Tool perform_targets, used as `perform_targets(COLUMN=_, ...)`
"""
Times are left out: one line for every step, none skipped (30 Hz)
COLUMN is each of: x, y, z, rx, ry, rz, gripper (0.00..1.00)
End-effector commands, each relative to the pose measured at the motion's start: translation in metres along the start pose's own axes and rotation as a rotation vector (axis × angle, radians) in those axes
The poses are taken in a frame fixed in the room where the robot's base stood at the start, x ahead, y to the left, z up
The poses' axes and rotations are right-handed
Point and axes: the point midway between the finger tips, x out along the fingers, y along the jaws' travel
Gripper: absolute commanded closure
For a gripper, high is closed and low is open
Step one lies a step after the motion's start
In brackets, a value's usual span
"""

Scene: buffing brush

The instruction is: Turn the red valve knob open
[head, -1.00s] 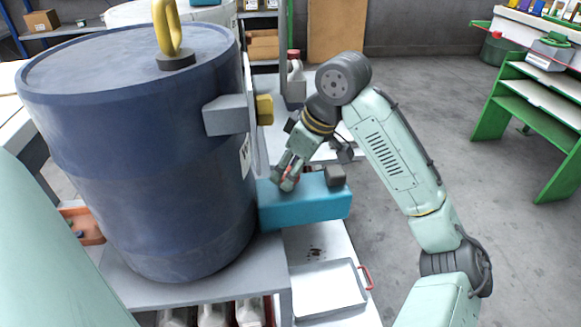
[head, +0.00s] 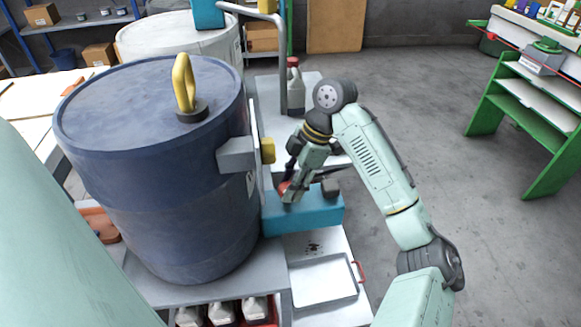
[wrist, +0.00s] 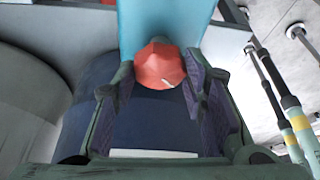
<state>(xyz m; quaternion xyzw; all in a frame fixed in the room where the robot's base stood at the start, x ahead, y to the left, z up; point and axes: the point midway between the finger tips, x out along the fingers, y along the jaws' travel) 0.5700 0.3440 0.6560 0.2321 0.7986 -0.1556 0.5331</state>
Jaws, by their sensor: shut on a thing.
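The red valve knob (head: 284,187) sits on the top of a teal box (head: 305,216) beside a large blue drum. In the head view my gripper (head: 290,192) reaches down to it from above and hides part of it. In the wrist view the faceted red knob (wrist: 160,64), with a small white mark, lies between the two fingers of my gripper (wrist: 163,84), in front of the teal box (wrist: 165,18). The fingers are shut on the knob, one on each side.
The blue drum (head: 150,150), with a yellow handle (head: 184,84) on its lid, stands close left of my gripper. A grey block (head: 330,187) is on the teal box's right end. A metal tray (head: 322,284) lies in front. Open floor is at right.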

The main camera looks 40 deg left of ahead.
Motion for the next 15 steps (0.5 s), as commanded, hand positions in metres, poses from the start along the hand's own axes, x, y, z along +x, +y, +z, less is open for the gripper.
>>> perform_targets(x=-0.0062, y=0.0001, z=-0.0029, rx=-0.041, ry=0.000, rz=-0.021, gripper=0.89)
perform_targets(x=-0.0062, y=0.0003, z=-0.0027, rx=-0.067, ry=0.001, rz=-0.031, gripper=0.89)
perform_targets(x=-0.0059, y=0.0004, z=-0.0028, rx=-0.103, ry=0.000, rz=-0.046, gripper=0.89)
perform_targets(x=-0.0060, y=0.0006, z=-0.0028, rx=-0.129, ry=0.000, rz=-0.057, gripper=0.89)
perform_targets(x=-0.0060, y=0.0009, z=-0.0027, rx=-0.155, ry=0.000, rz=-0.068, gripper=0.89)
perform_targets(x=-0.0058, y=0.0010, z=-0.0028, rx=-0.189, ry=0.000, rz=-0.083, gripper=0.89)
perform_targets(x=-0.0057, y=0.0011, z=-0.0029, rx=-0.216, ry=0.000, rz=-0.094, gripper=0.89)
perform_targets(x=-0.0057, y=0.0014, z=-0.0029, rx=-0.242, ry=0.000, rz=-0.104, gripper=0.89)
perform_targets(x=-0.0054, y=0.0015, z=-0.0030, rx=-0.277, ry=0.000, rz=-0.119, gripper=0.89)
perform_targets(x=-0.0052, y=0.0017, z=-0.0032, rx=-0.303, ry=0.000, rz=-0.130, gripper=0.89)
perform_targets(x=-0.0052, y=0.0019, z=-0.0031, rx=-0.328, ry=0.000, rz=-0.140, gripper=0.89)
perform_targets(x=-0.0049, y=0.0021, z=-0.0031, rx=-0.362, ry=0.000, rz=-0.154, gripper=0.89)
perform_targets(x=-0.0047, y=0.0021, z=-0.0032, rx=-0.387, ry=0.000, rz=-0.164, gripper=0.89)
perform_targets(x=-0.0047, y=0.0023, z=-0.0031, rx=-0.410, ry=0.000, rz=-0.173, gripper=0.89)
perform_targets(x=-0.0045, y=0.0025, z=-0.0028, rx=-0.440, ry=0.000, rz=-0.186, gripper=0.89)
